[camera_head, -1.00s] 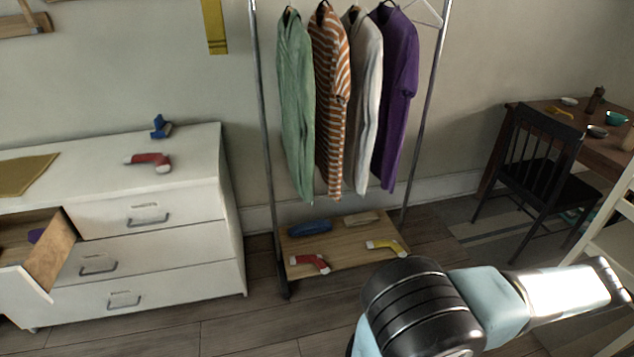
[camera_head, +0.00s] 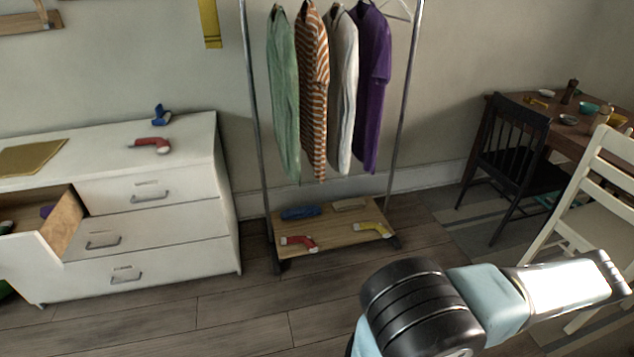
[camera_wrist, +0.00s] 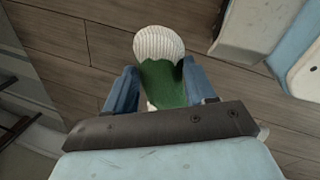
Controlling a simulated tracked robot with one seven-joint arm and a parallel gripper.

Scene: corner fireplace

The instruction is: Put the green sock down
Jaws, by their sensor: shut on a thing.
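The green sock (camera_wrist: 162,82) with a ribbed white cuff is in my gripper (camera_wrist: 163,88) in the wrist view. The two blue fingers are shut on its green part, and the cuff sticks out beyond them. Wooden floor shows behind it. The lower end of the sock is hidden behind the dark gripper body. In the head view my arm reaches to the lower right, and neither the fingers nor the held sock can be seen there.
A clothes rack's wooden shelf (camera_head: 335,236) holds a red sock (camera_head: 299,243), a yellow sock (camera_head: 373,230) and folded items. A white dresser (camera_head: 165,215) with an open drawer (camera_head: 55,225) stands left. A pale chair (camera_head: 592,190) is close on the right. The middle floor is clear.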

